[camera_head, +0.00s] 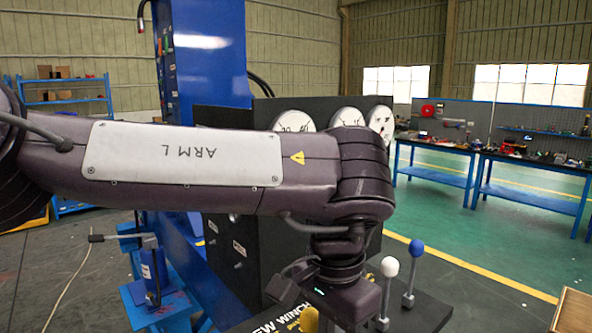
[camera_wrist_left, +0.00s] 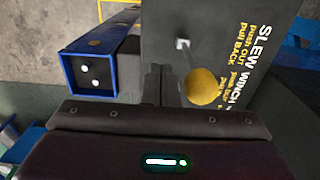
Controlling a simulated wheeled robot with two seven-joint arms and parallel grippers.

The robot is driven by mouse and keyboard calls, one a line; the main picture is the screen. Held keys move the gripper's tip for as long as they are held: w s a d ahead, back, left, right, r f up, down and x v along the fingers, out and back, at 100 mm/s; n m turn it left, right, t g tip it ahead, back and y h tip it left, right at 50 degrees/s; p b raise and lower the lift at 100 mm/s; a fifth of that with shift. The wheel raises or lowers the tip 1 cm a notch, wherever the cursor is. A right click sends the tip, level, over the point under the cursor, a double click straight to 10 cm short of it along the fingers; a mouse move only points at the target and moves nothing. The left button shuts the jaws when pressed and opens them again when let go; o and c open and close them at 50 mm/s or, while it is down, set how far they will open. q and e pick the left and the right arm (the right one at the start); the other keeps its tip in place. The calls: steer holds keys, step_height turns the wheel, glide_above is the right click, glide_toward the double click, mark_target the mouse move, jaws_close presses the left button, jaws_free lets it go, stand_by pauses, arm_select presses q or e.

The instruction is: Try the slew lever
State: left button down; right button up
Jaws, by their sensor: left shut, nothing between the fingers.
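The slew lever has a yellow ball knob (camera_wrist_left: 202,86) on a thin rod rising from a pale base (camera_wrist_left: 183,43) on the dark panel (camera_wrist_left: 222,25). The panel is lettered SLEW and WINCH with push and pull words. In the head view the yellow knob (camera_head: 309,320) shows at the bottom edge, partly hidden by my left wrist. My left gripper (camera_wrist_left: 166,70) is shut and empty, its fingers just left of the knob in the wrist view. I cannot tell whether they touch it. My right gripper is not in view.
A lever with a white knob (camera_head: 390,266) and one with a blue knob (camera_head: 416,247) stand close to the right of my wrist. A dark panel box with white dials (camera_head: 380,122) stands behind my arm. Workbenches (camera_head: 470,165) lie farther right.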

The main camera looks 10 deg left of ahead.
mark_target(315, 315)
arm_select(q)
steer(key=shift+w+a, duration=0.1)
stand_by(0.3)
steer(key=shift+w+a+p, duration=0.45)
steer(key=shift+w+a, duration=0.4)
steer(key=shift+a, duration=0.2)
steer(key=shift+w+a+p, duration=0.5)
steer(key=shift+w+a, duration=0.45)
steer(key=shift+a, duration=0.15)
steer(key=shift+w+a, duration=0.15)
steer(key=shift+a, duration=0.05)
stand_by(0.8)
